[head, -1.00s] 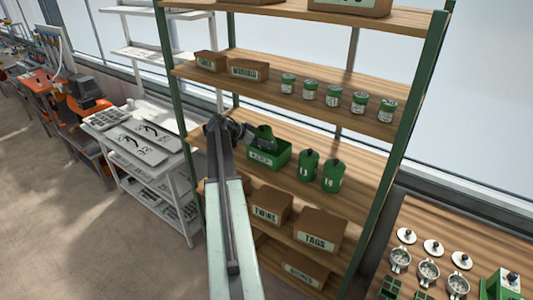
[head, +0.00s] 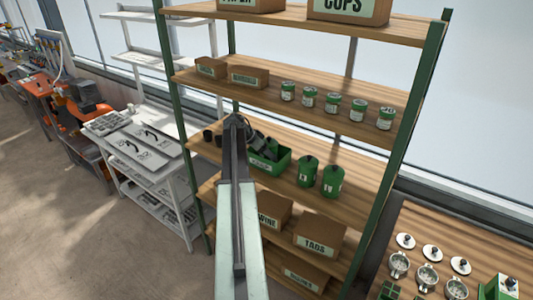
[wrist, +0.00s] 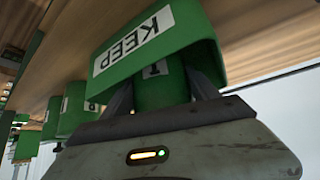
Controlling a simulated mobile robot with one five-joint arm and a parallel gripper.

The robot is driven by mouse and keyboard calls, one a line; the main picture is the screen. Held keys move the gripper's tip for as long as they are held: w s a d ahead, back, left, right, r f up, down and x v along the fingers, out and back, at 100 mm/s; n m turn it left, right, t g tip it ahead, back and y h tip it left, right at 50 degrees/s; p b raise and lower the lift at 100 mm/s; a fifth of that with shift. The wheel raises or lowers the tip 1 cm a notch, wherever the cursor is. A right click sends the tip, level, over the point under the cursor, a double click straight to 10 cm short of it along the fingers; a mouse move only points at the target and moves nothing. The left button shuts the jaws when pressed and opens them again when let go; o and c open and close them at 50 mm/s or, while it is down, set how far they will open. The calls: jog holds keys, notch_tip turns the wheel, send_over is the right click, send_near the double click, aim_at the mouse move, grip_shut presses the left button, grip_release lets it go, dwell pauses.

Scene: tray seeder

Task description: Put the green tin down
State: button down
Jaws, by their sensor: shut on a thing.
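My gripper (wrist: 162,92) is shut on the green tin (wrist: 158,88), which shows between its two fingers in the wrist view, with part of a white label. The green KEEP bin (wrist: 165,45) is right beside the tin in that view and overlaps it; I cannot tell whether they touch. In the head view, the bin (head: 270,166) stands on the middle shelf, with dark green things in it. My gripper is at the bin's left in the head view, and the held tin is mostly hidden there.
Two green tins (head: 307,172) (head: 332,181) stand right of the bin on the wooden shelf (head: 375,168). Small dark pots (head: 208,135) stand at its left end. Several small jars (head: 332,104) are on the shelf above. Boxes, such as TAGS (head: 318,236), are below.

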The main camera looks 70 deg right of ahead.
jog(key=shift+f, duration=0.15)
jog(key=shift+c, duration=1)
grip_release()
jog(key=shift+r, duration=0.25)
jog(key=p+v, duration=0.9)
jog(key=v, duration=0.2)
jog(key=shift+a+r+p, duration=0.25)
jog(key=shift+a+p, duration=0.05)
jog(key=shift+w, duration=0.15)
